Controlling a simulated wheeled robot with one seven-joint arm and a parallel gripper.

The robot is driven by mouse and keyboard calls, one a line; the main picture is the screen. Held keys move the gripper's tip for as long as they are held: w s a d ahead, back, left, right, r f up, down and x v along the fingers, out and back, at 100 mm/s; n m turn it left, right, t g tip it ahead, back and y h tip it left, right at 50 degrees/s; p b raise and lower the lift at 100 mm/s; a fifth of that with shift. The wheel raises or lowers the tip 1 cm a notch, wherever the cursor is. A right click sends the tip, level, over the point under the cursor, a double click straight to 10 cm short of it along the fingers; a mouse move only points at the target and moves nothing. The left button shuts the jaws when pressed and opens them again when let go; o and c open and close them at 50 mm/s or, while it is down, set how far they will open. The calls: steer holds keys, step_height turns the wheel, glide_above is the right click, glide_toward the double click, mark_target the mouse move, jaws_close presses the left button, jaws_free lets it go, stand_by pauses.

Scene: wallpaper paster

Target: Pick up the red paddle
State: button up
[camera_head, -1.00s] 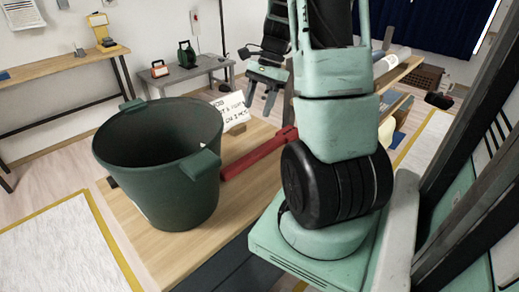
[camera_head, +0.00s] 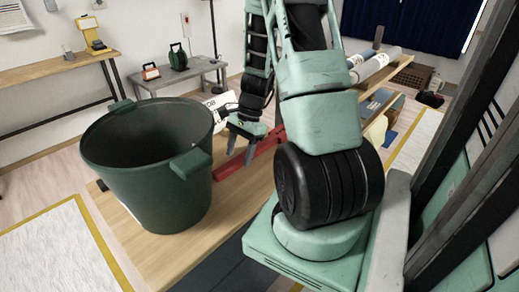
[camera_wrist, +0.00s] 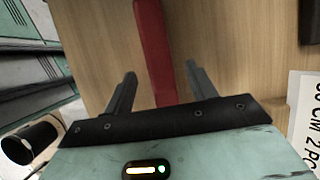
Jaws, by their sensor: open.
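The red paddle (camera_head: 246,157) lies flat on the wooden table (camera_head: 150,262), to the right of the dark green bucket. Part of it is hidden behind my gripper and arm in the head view. In the wrist view the red paddle (camera_wrist: 154,50) runs away from the gripper, between the two fingers in the picture. My gripper (camera_wrist: 160,78) is open and empty, with a finger to each side of the paddle. In the head view my gripper (camera_head: 238,145) is over the paddle; the height gap is hard to tell.
The large green bucket (camera_head: 150,180) stands on the table left of the paddle. A white sign with black lettering (camera_wrist: 302,110) is beside the gripper, and also behind the bucket (camera_head: 222,100). White rolls (camera_head: 378,66) lie at the back right.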

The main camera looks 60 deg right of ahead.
steer(key=shift+w+a+f, duration=0.1)
steer(key=shift+a+f, duration=0.1)
steer(key=shift+f, duration=0.3)
steer(key=c, duration=1.1)
steer(key=shift+o, duration=0.2)
steer(key=shift+r, duration=0.15)
steer(key=shift+d+r, duration=0.15)
steer(key=shift+r, duration=0.05)
step_height(320, 180, up, 11)
steer(key=p, duration=0.2)
steer(key=s+d+b, duration=0.2)
steer(key=s+d, duration=0.9)
steer(key=s, duration=0.5)
steer(key=shift+d, duration=0.4)
